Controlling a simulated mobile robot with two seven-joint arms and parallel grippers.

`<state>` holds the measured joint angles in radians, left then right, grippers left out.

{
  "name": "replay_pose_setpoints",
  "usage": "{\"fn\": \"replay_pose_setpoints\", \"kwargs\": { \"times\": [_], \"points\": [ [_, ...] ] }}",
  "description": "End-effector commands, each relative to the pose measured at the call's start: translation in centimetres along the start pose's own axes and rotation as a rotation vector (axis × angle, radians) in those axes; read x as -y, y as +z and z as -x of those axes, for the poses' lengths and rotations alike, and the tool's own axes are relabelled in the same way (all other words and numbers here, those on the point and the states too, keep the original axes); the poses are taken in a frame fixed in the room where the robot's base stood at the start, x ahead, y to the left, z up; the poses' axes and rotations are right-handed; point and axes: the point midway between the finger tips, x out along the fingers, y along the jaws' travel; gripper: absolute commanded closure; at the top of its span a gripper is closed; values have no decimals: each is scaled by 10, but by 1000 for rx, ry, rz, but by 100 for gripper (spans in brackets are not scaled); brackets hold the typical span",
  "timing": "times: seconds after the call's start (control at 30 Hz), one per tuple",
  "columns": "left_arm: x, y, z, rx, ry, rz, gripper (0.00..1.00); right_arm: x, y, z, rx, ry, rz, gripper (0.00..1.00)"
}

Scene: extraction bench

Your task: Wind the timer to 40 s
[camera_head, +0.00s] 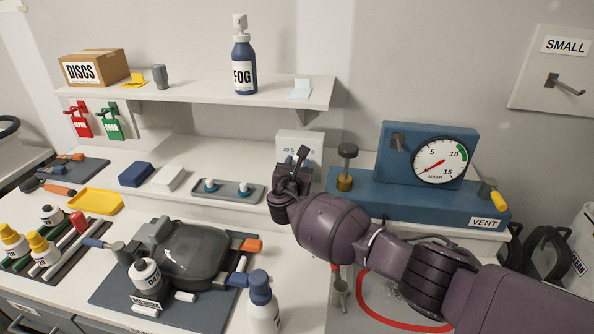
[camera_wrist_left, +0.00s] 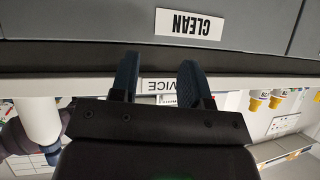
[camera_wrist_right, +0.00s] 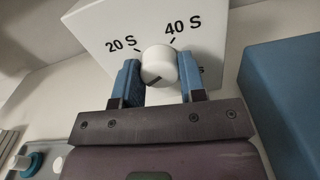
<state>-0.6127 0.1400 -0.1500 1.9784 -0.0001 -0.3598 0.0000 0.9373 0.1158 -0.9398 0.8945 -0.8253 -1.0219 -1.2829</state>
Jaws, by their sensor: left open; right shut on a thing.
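The timer (camera_wrist_right: 215,38) is a white box with marks for 20 S and 40 S on its face and a round white knob (camera_wrist_right: 158,64). A third mark at its lower right is mostly hidden by a finger. The knob has a short dark line low on its front; I cannot tell its exact setting. My right gripper (camera_wrist_right: 160,84) has its blue fingers on either side of the knob and is shut on it. In the head view the timer (camera_head: 312,141) stands behind my right gripper (camera_head: 298,160), partly covered. My left gripper (camera_wrist_left: 157,78) is open and empty, near a bench front.
A blue vent unit (camera_head: 370,200) with a gauge (camera_head: 440,161) stands right of the timer. A grey tray (camera_head: 240,195) with two blue-and-white pieces lies to its left. Above is a shelf (camera_head: 190,90) with a FOG bottle (camera_head: 244,65). A glass-lidded device (camera_head: 192,258) sits in front.

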Motion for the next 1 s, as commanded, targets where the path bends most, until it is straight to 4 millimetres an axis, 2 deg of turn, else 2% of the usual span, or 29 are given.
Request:
{"fn": "replay_pose_setpoints", "kwargs": {
  "times": [0.43,1.0],
  "points": [
    [-2,10,-14,-11,2,-4,57,0,-1,0,0,0,-274,86],
    [-2,12,-17,-16,3,-5,57,0,0,0,0,0,-337,86]
  ]
}}
